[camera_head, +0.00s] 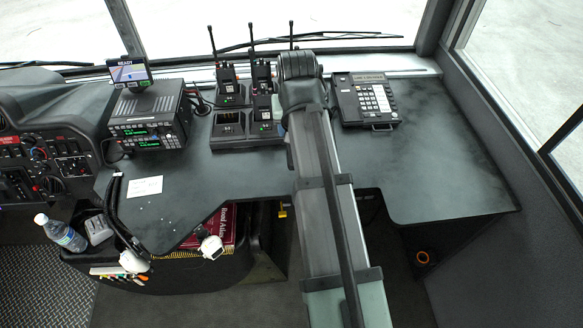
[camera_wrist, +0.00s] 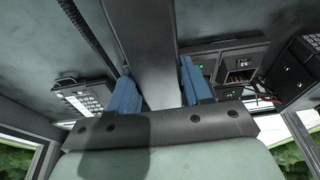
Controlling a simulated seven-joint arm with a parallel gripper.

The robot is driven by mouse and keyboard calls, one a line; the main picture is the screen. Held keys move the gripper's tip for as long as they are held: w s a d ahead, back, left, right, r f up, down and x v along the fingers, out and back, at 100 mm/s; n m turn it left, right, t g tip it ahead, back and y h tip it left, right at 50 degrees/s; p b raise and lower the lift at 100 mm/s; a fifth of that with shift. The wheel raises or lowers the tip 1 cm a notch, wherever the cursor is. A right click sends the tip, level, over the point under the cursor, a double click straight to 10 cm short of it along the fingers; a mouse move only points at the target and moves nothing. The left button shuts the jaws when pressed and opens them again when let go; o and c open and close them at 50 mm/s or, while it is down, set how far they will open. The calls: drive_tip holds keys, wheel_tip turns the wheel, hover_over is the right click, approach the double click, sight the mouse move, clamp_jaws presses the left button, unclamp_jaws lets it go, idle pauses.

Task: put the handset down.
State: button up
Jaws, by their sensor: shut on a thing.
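In the wrist view my gripper (camera_wrist: 157,78) has its two blue fingers on either side of a long dark grey bar, which looks like the handset (camera_wrist: 148,35). It is shut on it, and the bar runs up out of the picture. A dark ribbed cord (camera_wrist: 88,30) hangs beside it at upper left. The desk phone (camera_head: 376,98) with its pale keypad sits on the counter just right of my arm; it also shows at left in the wrist view (camera_wrist: 85,97), apart from the fingers. In the head view my arm hides the fingers and handset.
A charger rack (camera_head: 246,142) with several antenna radios (camera_head: 228,80) stands close left of my arm. A radio unit (camera_head: 150,125) with a small screen is further left. The counter (camera_head: 450,165) is clear right of the phone. A white card (camera_head: 145,187) lies at left.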

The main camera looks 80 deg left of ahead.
drive_tip(key=shift+s+a+f, duration=0.2)
drive_tip(key=shift+a, duration=0.35)
drive_tip(key=shift+a+f, duration=0.1)
drive_tip(key=shift+f, duration=4.85)
drive_tip(key=shift+f, duration=0.4)
drive_tip(key=o, duration=1.2)
drive_tip(key=shift+c, duration=0.2)
drive_tip(key=shift+r, duration=0.45)
drive_tip(key=v, duration=1.2)
